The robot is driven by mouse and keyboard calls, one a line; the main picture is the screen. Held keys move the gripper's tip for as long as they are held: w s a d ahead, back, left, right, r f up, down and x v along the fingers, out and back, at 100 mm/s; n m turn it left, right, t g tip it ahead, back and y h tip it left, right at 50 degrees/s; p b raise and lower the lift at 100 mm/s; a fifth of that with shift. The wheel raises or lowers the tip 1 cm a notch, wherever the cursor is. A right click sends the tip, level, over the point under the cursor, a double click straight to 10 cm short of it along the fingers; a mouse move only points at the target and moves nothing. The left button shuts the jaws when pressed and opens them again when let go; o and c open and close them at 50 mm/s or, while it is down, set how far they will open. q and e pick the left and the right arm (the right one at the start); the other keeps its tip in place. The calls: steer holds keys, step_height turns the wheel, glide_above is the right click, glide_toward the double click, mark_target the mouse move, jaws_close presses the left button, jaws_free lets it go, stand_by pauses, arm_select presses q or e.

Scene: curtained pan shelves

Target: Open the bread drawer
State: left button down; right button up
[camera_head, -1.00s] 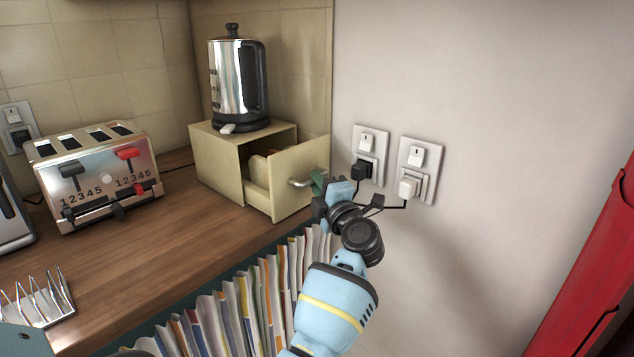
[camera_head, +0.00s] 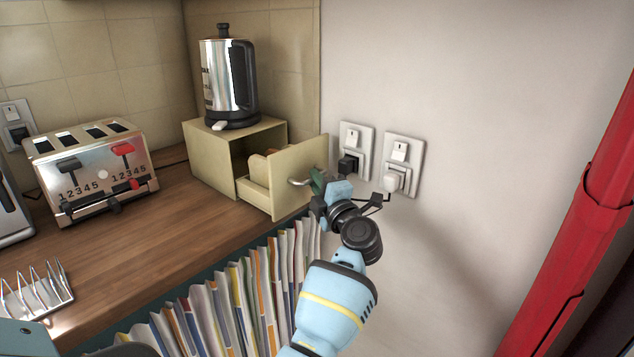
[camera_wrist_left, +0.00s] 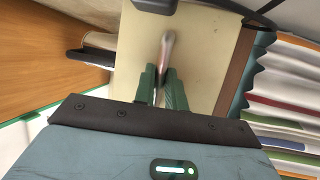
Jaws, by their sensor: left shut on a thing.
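The bread drawer (camera_head: 300,171) is a cream box drawer, pulled part way out of its cream housing (camera_head: 208,165) on the wooden counter. Bread-like shapes (camera_head: 262,165) show inside the gap. A metal bar handle (camera_head: 299,182) sits on the drawer front. My left gripper (camera_head: 317,183) is at the handle. In the left wrist view, its green fingers (camera_wrist_left: 161,88) are closed around the handle (camera_wrist_left: 166,50) in front of the drawer face (camera_wrist_left: 195,45). My right gripper is not in view.
A steel kettle (camera_head: 229,80) stands on the drawer housing. A toaster (camera_head: 92,170) and a wire rack (camera_head: 36,291) are on the counter to the left. Plugged sockets (camera_head: 402,165) are on the wall just right of the gripper. Magazines (camera_head: 235,310) stand below the counter edge.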

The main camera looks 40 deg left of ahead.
arm_select(q)
steer(key=c, duration=1.5)
jaws_free()
steer(key=shift+o, duration=0.2)
steer(key=v, duration=0.8)
steer(key=shift+b, duration=0.3)
steer(key=shift+a, duration=0.1)
